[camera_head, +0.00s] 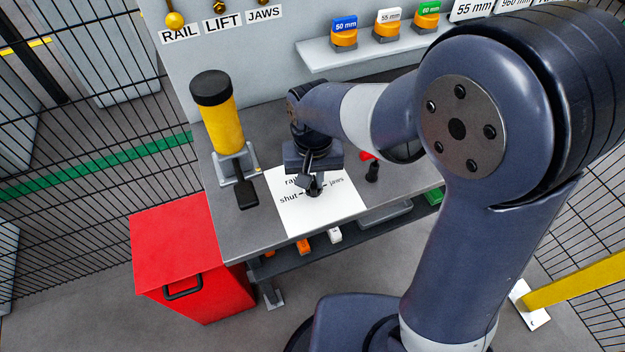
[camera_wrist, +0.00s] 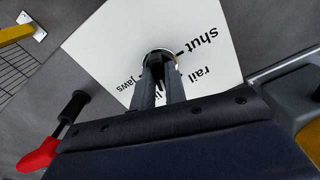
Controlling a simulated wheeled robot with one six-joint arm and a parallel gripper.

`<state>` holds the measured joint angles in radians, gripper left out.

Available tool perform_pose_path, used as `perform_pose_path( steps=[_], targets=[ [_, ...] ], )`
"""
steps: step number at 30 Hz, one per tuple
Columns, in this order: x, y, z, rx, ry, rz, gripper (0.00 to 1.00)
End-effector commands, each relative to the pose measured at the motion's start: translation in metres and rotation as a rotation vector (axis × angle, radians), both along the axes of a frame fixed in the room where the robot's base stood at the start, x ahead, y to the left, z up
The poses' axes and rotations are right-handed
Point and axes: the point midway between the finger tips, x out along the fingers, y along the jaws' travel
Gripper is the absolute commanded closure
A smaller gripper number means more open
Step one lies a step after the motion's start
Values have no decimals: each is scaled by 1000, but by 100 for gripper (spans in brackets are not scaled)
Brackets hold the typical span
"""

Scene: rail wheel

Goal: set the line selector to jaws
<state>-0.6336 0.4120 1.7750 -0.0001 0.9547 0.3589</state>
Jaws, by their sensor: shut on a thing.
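The line selector's white plate (camera_head: 330,213) lies on the grey bench top. It reads "shut" at the left and "jaws" at the right in the head view, with "rail" partly covered at the upper left. In the wrist view the plate (camera_wrist: 110,40) shows "shut", "rail" and "jaws", and a fourth label is mostly hidden behind the fingers. My gripper (camera_head: 314,186) points down at the plate's middle. Its fingers (camera_wrist: 161,72) are shut on the small round selector knob (camera_wrist: 158,52). The fingers cover most of the knob, so I cannot tell which label it points to.
A yellow cylinder with a black cap (camera_head: 220,120) and a black lever stands left of the plate. A red and black handle (camera_head: 371,171) is close on the right. A red bin (camera_head: 180,255) stands beside the bench. A shelf (camera_head: 330,56) holds several orange-based pieces behind.

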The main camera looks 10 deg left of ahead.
Motion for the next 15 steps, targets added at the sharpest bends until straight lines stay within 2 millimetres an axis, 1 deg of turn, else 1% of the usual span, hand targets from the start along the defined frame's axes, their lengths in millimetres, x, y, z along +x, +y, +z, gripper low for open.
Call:
perform_pose_path(
  steps=[9,11,15],
  targets=[
    [0,0,0,0,1,-17,100],
    [0,0,0,0,1,-54,100],
    [0,0,0,0,1,-209,100]
  ],
)
